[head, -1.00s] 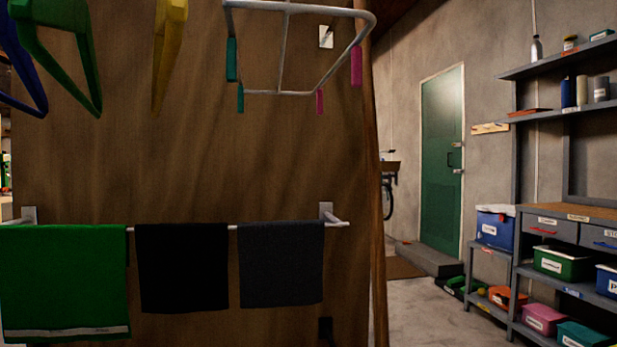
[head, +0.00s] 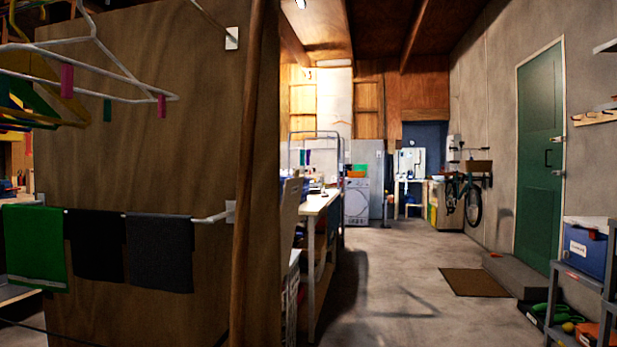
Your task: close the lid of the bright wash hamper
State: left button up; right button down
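I cannot make out a hamper or a lid for certain in the head view. A pale slatted container (head: 292,300) shows partly past the edge of the wooden partition, beside the long table. Most of it is hidden by the partition, and I cannot tell if it is a hamper. Neither of my grippers is in view.
A wooden partition (head: 150,130) with a towel rail fills the left side. A long table (head: 318,203) stands beyond it, and a washing machine (head: 357,202) at the far end. The concrete floor (head: 390,290) is open, with a brown mat (head: 473,282) before the green door (head: 539,155).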

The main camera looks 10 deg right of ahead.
aim_at(293, 186)
jog(key=i+l+u, duration=0.25)
jog(key=l, duration=0.55)
jog(key=l+u, duration=0.25)
jog(key=l, duration=0.5)
